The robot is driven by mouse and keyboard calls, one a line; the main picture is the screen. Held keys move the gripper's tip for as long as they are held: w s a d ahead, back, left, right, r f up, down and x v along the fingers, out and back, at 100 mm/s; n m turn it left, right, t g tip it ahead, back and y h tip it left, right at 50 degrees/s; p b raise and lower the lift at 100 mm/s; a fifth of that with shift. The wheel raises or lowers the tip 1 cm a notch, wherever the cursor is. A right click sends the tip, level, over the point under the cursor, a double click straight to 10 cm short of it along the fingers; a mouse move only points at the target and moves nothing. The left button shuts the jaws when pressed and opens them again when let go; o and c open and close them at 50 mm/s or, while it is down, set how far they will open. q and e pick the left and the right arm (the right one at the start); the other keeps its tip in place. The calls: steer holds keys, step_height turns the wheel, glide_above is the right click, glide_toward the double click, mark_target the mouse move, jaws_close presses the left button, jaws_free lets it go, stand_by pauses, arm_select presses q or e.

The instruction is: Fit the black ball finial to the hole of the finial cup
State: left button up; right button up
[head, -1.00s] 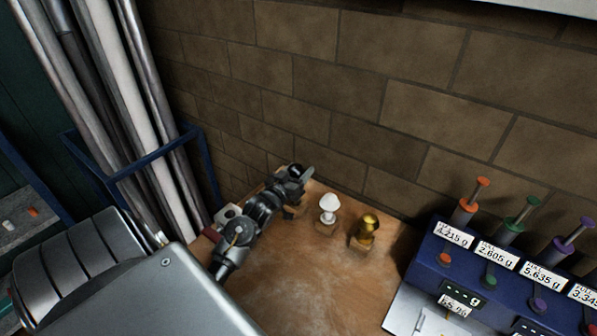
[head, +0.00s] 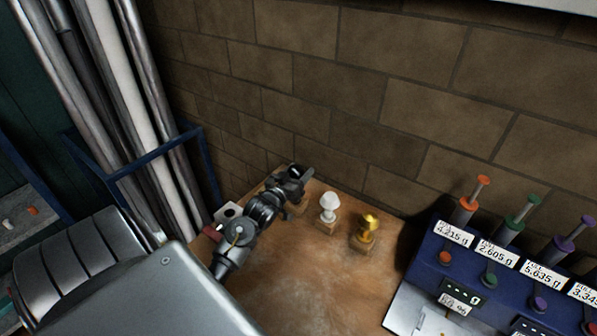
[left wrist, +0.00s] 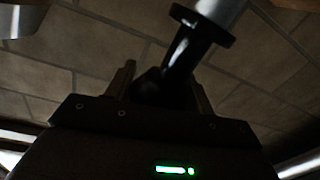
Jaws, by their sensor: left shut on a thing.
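My left gripper (head: 292,181) is near the wall at the back left of the wooden table. In the left wrist view my left gripper (left wrist: 163,88) is shut on the black ball finial (left wrist: 182,65); the ball end is dark between the fingers. A wider black collar and a silver shaft extend beyond them, the shaft running out of the frame. A pale piece with a dark round hole (head: 229,210) stands left of the gripper, partly behind my arm; I cannot tell for sure whether it is the finial cup. My right gripper is not in view.
A white finial (head: 329,205) and a gold finial (head: 368,227) stand on wooden blocks right of my gripper. A blue syringe rack (head: 480,262) is at the right. Silver poles (head: 120,110) stand in a blue frame at the left. The table's front middle (head: 310,280) is clear.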

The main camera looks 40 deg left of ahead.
arm_select(q)
steer(key=shift+f+b, duration=0.65)
steer(key=shift+f, duration=0.45)
steer(key=shift+f+b, duration=0.7)
steer(key=shift+f, duration=0.3)
steer(key=o, duration=1.1)
steer(key=shift+o, duration=0.2)
steer(key=shift+s+d+f, duration=0.1)
steer(key=shift+s+f, duration=0.1)
steer(key=shift+s, duration=0.35)
steer(key=s+d+b, duration=0.1)
steer(key=s+b, duration=0.1)
steer(key=s, duration=0.7)
steer(key=shift+s+d+r, duration=0.2)
steer(key=shift+s+d, duration=0.1)
steer(key=shift+d, duration=0.05)
